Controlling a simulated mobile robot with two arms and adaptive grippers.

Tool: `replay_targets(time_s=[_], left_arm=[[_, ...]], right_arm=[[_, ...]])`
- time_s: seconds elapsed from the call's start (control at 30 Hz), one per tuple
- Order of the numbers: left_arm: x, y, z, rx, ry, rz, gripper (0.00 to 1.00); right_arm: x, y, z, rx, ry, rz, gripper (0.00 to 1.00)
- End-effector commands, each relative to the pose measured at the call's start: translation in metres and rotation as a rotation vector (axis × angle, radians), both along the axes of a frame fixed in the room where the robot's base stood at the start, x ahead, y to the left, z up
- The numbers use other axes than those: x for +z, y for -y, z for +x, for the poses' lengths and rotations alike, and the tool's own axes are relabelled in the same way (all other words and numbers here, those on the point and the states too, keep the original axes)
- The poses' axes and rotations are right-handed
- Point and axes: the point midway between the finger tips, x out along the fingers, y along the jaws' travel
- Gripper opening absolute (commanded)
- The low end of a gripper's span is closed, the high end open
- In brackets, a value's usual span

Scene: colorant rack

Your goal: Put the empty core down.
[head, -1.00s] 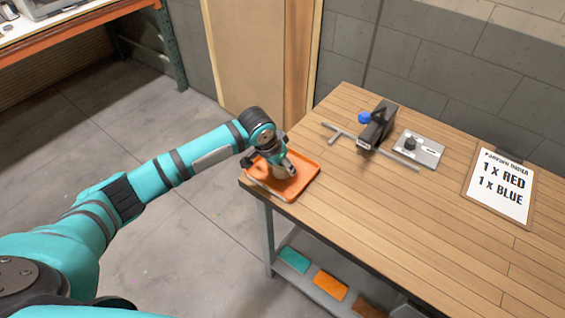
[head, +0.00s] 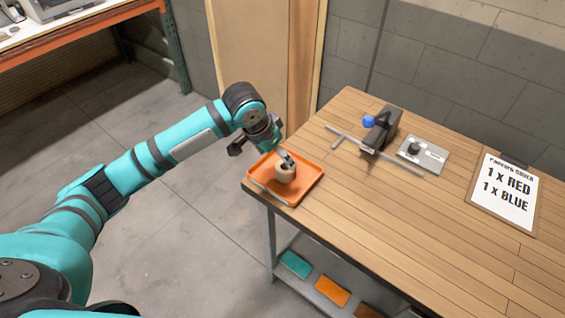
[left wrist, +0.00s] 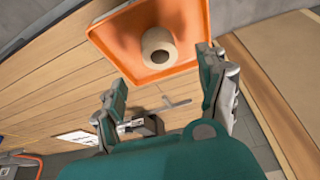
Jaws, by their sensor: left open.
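The empty core (head: 286,173), a short beige cardboard ring, sits in the orange tray (head: 262,192) at the left corner of the workbench. In the left wrist view the core (left wrist: 160,49) stands on the floor of the tray (left wrist: 104,31), its dark hole facing the camera. My left gripper (head: 268,152) is just above and beyond the tray. In the left wrist view its two fingers (left wrist: 165,95) are spread wide with nothing between them, and the core is clear of them. My right gripper is not in view.
On the wooden workbench (head: 400,230) stand a dark device with a blue knob (head: 379,131), a thin metal bar (head: 400,165), a grey plate with a black knob (head: 421,154) and a clipboard sign (head: 504,193). Coloured pieces lie on the shelf below. The bench's middle is clear.

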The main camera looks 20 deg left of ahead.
Motion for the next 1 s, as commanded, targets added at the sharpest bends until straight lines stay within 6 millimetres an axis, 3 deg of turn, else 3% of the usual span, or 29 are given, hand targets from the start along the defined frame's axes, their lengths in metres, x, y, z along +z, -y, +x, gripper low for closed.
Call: replay_targets(time_s=[0.23, 0.63, 0.77, 1.0], left_arm=[[0.027, -0.005, -0.01, 0.0, -0.001, 0.0, 0.75], [0.029, -0.004, -0.013, -0.002, -0.002, -0.002, 0.75], [0.009, 0.011, -0.026, -0.03, -0.006, -0.016, 0.75], [-0.058, 0.057, -0.093, -0.071, 0.012, -0.088, 0.75]], right_arm=[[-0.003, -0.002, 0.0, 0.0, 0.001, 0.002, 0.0], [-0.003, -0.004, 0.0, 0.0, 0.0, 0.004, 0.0], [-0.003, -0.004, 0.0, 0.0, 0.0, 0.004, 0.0], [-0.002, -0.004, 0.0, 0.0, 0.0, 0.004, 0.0]])
